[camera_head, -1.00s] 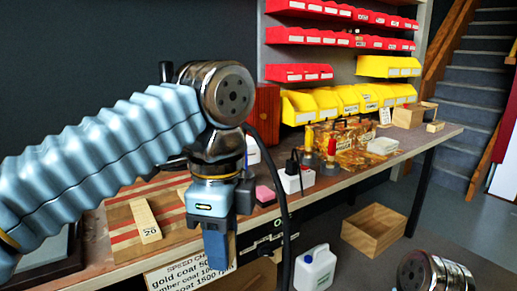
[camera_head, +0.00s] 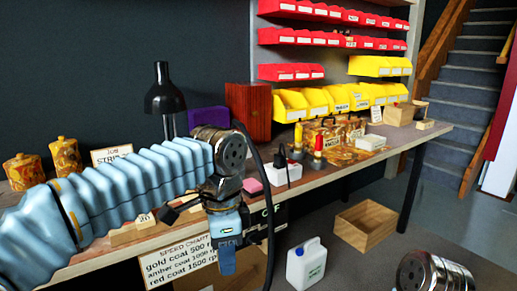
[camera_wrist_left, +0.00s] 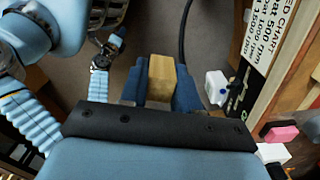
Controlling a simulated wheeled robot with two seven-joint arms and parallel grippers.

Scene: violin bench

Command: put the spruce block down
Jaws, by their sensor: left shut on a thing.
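My left gripper (camera_head: 227,262) hangs in front of the bench's front edge, fingers pointing down. In the left wrist view my left gripper (camera_wrist_left: 160,92) is shut on a tan wooden block, the spruce block (camera_wrist_left: 161,76), which sits between the two blue fingers with floor behind it. In the head view the held block is hidden or too small to make out. The bench (camera_head: 318,180) runs from lower left to back right. My right gripper is not in view.
A pink piece (camera_head: 253,186) and a white box (camera_head: 286,174) sit on the bench to the right. A speed chart (camera_head: 180,262) hangs at the front. A white jug (camera_head: 306,265) and an open wooden crate (camera_head: 367,226) stand on the floor.

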